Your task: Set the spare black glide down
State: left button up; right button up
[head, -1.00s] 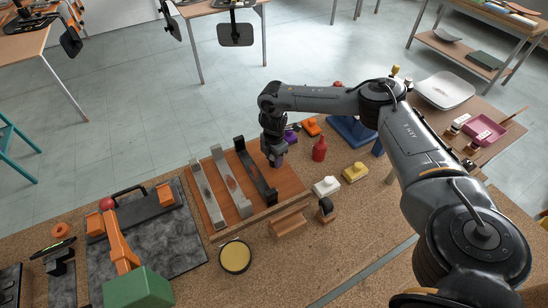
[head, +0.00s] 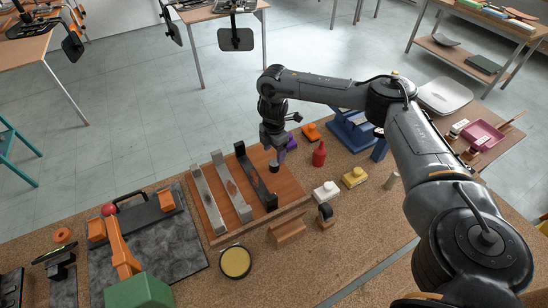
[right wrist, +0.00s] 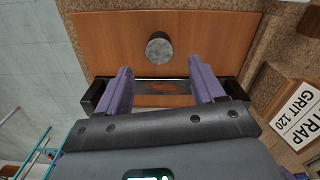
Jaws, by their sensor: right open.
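The black glide (head: 275,165) is a short dark cylinder standing upright on the wooden board (head: 286,190), just right of the black bar's far end. In the right wrist view the glide (right wrist: 159,46) shows a round grey top and stands clear of both fingers. My right gripper (head: 281,146) is above the board, near the glide, with its purple fingers (right wrist: 165,85) spread and nothing between them. Between the fingers, lower down, the black bar (right wrist: 160,93) with raised ends lies on the board. My left gripper is not in view.
Two grey metal bars (head: 208,198) lie left of the black bar (head: 255,177). A red bottle (head: 319,155), white block (head: 326,191), yellow block (head: 354,178) and wooden block (head: 288,230) stand around the board. Open cork bench (head: 345,235) lies to the front right.

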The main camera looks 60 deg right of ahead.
aim_at(274, 163)
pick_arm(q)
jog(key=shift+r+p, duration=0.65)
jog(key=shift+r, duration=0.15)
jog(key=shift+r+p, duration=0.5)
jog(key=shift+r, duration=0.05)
pick_arm(e)
notch_tip(274, 163, up, 5)
jog(key=shift+f, duration=0.1)
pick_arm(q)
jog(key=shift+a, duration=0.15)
